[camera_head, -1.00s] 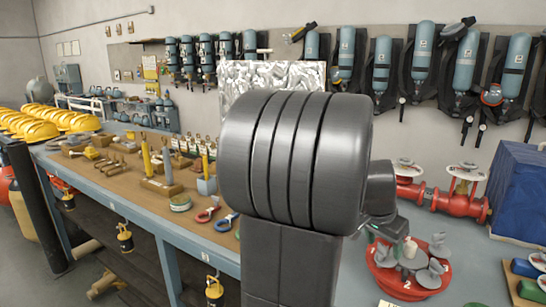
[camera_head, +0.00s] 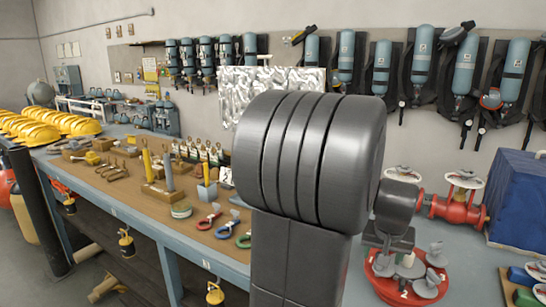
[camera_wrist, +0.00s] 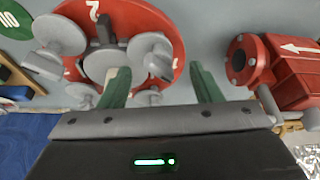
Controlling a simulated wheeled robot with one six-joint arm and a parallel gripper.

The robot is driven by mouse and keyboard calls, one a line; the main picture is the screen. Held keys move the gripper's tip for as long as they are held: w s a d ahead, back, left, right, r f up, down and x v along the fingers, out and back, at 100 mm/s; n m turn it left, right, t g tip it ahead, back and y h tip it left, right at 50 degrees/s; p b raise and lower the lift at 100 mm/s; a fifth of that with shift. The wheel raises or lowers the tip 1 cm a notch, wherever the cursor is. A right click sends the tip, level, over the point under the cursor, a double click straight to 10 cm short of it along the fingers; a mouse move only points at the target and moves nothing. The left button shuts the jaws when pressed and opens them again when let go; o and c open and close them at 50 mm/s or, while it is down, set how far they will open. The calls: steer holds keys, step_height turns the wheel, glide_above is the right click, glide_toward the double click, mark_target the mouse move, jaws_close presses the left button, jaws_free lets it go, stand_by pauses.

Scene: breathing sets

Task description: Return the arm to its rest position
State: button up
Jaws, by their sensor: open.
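My gripper (camera_wrist: 162,84) shows in the wrist view with its two green fingers apart and nothing held between them. It is over the near edge of a red round tray (camera_wrist: 172,22) that bears several grey knobbed pieces (camera_wrist: 64,35) and painted numbers. In the head view my large dark arm link fills the middle, and my wrist part sits to its right, above the red tray (camera_head: 385,290). The fingers are hidden or too small to tell there. The wrist part hides some of the tray's back.
A red valve pipe (camera_head: 455,208) stands behind the tray, and a blue covered box (camera_head: 517,195) is at right. A long workbench (camera_head: 140,203) with tools and yellow helmets (camera_head: 50,126) runs along the left. Blue air cylinders (camera_head: 420,50) hang on the back wall.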

steer(key=shift+d+n+y+p, duration=0.15)
steer(key=shift+n+y+p, duration=0.45)
steer(key=shift+n, duration=1.2)
steer(key=shift+n+y+p, duration=0.35)
steer(key=shift+n+y, duration=0.45)
steer(key=shift+n, duration=0.8)
